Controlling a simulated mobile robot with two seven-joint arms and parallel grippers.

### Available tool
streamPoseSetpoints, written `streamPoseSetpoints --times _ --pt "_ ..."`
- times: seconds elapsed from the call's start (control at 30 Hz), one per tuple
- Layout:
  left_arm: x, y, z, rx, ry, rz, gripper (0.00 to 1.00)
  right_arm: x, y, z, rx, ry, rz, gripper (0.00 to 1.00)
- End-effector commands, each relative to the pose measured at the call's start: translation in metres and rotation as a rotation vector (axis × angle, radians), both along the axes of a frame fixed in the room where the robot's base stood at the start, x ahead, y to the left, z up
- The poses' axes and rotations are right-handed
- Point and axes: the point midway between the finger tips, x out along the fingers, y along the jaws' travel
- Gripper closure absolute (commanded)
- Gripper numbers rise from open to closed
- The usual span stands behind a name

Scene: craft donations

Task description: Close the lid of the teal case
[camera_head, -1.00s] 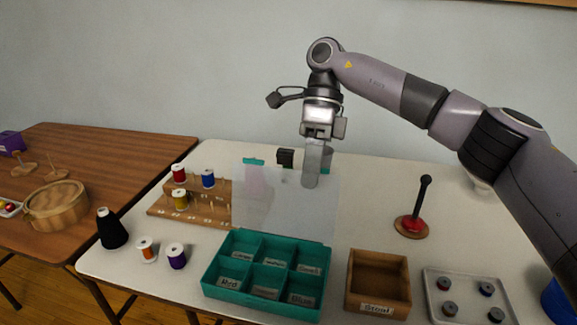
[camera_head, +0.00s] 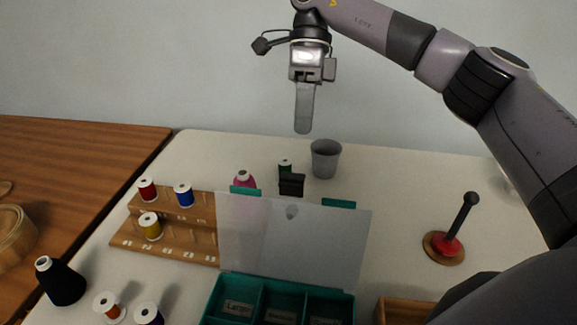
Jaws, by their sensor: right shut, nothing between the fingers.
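The teal case (camera_head: 211,309) stands on the white table with its labelled compartments showing, cut off by the lower edge of the view. Its clear lid (camera_head: 300,245) stands up open at the case's back edge, with teal tabs and a small knob near its upper edge. My right gripper (camera_head: 303,128) points down above the table, beyond and above the lid's top edge, apart from it. Its fingers are together and hold nothing. My left gripper is not in view.
Behind the lid stand a grey cup (camera_head: 326,160), a black clip-like object (camera_head: 291,184), a green spool (camera_head: 285,166) and a pink spool (camera_head: 245,180). A wooden spool rack (camera_head: 170,228) is left.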

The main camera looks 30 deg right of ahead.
Motion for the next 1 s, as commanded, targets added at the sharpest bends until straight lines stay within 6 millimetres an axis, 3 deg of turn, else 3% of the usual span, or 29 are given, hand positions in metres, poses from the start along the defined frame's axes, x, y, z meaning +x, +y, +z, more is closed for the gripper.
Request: streamPoseSetpoints --times 0.17,0.37,0.7,1.0 --pt "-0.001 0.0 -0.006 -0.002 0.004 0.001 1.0 -0.002 0.002 -0.009 0.0 0.002 0.002 1.0" --pt "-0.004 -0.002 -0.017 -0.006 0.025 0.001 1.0 -0.012 0.009 -0.033 -0.002 0.002 0.001 1.0" --pt "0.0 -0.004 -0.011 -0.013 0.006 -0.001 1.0 -0.038 0.027 -0.095 -0.001 0.004 0.003 1.0" --pt "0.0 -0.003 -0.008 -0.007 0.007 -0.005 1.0 -0.061 0.046 -0.083 0.0 -0.001 0.002 1.0"
